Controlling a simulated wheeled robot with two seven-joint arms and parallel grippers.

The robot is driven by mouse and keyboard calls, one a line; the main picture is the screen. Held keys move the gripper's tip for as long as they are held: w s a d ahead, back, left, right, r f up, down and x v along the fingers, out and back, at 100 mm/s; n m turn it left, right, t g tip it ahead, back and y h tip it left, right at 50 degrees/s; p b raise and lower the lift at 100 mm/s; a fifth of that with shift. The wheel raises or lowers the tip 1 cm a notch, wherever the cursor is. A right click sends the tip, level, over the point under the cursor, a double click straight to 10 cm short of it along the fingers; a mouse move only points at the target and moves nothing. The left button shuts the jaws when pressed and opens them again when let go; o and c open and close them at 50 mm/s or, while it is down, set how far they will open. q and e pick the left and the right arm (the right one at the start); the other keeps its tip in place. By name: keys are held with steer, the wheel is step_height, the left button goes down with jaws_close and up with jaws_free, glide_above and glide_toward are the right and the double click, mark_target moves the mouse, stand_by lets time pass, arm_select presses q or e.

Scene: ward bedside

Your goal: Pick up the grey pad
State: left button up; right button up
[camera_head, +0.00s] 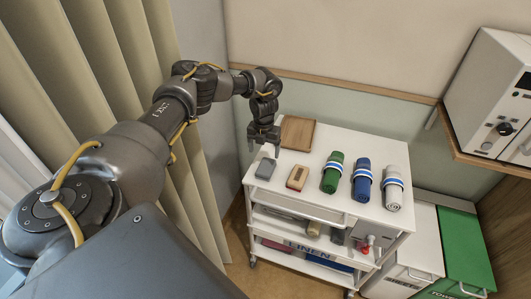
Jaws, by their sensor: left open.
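The grey pad (265,168) is a small grey block lying on the left front part of the white trolley's top (310,195). My left gripper (264,152) is open and points down, a little above and behind the grey pad. Its fingers look empty. From this view I cannot tell how high the fingertips are over the trolley top. My right gripper is not in view.
A brown pad (297,177) lies right of the grey pad, and a wooden board (298,133) lies behind. Green (332,175), blue (362,182) and white (393,190) rolls lie further right. A curtain (150,60) hangs at left. White and green bins (462,250) stand at right.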

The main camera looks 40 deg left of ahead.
mark_target(266, 166)
arm_select(q)
step_height(266, 166, down, 4)
steer(key=shift+r+b, duration=0.25)
steer(key=shift+b, duration=0.8)
steer(key=shift+f+b, duration=0.3)
steer(key=shift+f, duration=0.05)
steer(key=shift+w, duration=0.1)
steer(key=shift+d+f+b, duration=0.15)
steer(key=shift+f+b, duration=0.35)
steer(key=shift+f, duration=0.1)
step_height(266, 166, down, 4)
steer(key=b, duration=0.3)
steer(key=shift+w+d+r, duration=0.1)
steer(key=shift+w+r, duration=0.05)
steer(key=shift+f, duration=0.25)
steer(key=shift+r, duration=0.15)
steer(key=shift+c, duration=0.3)
steer(key=c, duration=1)
